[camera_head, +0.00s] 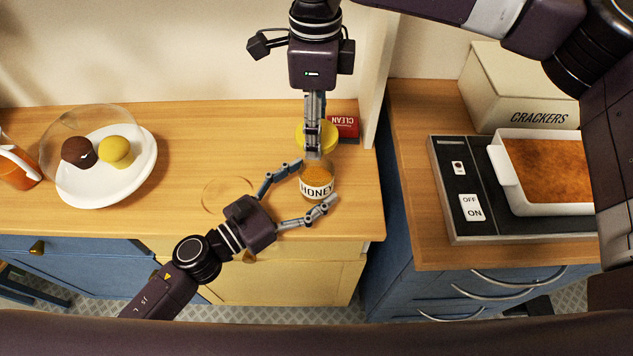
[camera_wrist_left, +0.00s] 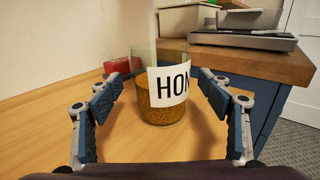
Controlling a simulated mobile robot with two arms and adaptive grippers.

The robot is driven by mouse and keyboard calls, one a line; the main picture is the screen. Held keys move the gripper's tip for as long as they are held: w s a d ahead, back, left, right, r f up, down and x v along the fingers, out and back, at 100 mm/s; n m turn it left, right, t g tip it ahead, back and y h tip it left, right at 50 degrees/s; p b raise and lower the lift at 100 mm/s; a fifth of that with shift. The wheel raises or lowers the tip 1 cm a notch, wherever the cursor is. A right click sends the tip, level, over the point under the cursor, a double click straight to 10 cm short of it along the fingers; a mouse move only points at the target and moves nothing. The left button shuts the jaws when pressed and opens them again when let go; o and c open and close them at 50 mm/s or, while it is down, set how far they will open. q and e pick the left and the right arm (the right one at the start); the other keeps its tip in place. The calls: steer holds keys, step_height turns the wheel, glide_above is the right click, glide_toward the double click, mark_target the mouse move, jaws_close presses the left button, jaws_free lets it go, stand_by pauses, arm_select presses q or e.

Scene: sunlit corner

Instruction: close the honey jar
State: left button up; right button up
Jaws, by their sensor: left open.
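The honey jar (camera_head: 318,179) stands upright on the wooden counter near its front right part, with amber contents and a white HONEY label. It fills the middle of the left wrist view (camera_wrist_left: 162,95), with no lid on its rim. My left gripper (camera_head: 311,186) is open, one finger on either side of the jar; exact contact is unclear. The yellow round lid (camera_head: 331,138) shows on both sides of the fingers of my right gripper (camera_head: 313,148), which comes down from above behind the jar. These fingers are seen edge-on and appear shut on the lid, above the counter.
A white plate (camera_head: 90,190) with two round items under a clear dome is at left. A wall end (camera_head: 377,80) divides off the right counter, with a crackers box (camera_head: 520,90) and baking dish (camera_head: 497,165).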

arm_select(q)
steer(key=shift+x, duration=0.95)
steer(key=shift+c, duration=0.4)
steer(key=c, duration=1.7)
arm_select(e)
glide_above(316, 179)
steer(key=shift+f, duration=2.45)
steer(key=shift+f, duration=0.9)
steer(key=shift+f, duration=0.6)
